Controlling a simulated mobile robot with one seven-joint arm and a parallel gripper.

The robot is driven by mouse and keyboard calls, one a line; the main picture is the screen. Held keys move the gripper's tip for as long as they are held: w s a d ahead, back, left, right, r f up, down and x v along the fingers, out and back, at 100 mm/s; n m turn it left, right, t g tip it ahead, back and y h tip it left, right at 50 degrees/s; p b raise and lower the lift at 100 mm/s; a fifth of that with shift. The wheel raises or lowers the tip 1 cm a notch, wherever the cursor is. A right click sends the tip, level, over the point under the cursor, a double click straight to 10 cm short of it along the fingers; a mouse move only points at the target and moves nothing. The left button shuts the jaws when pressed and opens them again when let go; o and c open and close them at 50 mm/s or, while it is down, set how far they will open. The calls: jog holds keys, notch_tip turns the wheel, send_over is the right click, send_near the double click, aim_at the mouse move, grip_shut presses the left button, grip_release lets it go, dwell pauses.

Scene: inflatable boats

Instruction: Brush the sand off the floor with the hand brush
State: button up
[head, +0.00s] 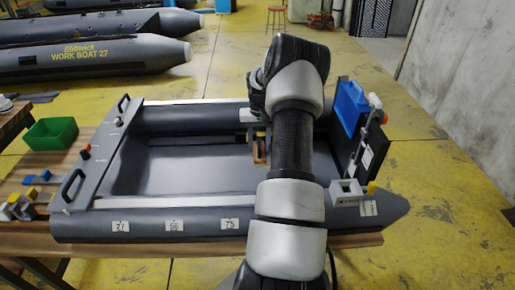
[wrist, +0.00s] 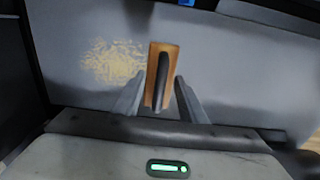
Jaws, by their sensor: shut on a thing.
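In the wrist view the hand brush (wrist: 152,75) has a flat orange-brown wooden body and a dark handle. My gripper (wrist: 158,97) is shut on its handle, with a grey finger on each side. The brush is over the grey boat floor (wrist: 225,65); I cannot tell whether it touches it. A patch of yellow sand (wrist: 112,62) lies on the floor just left of the brush. In the head view my arm hides most of the brush, and a brown part of it (head: 259,152) shows inside the boat. The sand is not visible there.
The grey inflatable boat (head: 150,226) rests on a wooden table (head: 215,246), its side tubes bounding the floor. A transom with a blue box (head: 350,104) stands at the right. A green bin (head: 50,133) and small tools are at the left. The boat's left floor is clear.

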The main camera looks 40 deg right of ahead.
jog(key=shift+f+b, duration=1.8)
jog(key=shift+f, duration=1.45)
jog(key=shift+f+b, duration=0.55)
jog(key=shift+f, duration=0.45)
jog(key=shift+d, duration=0.1)
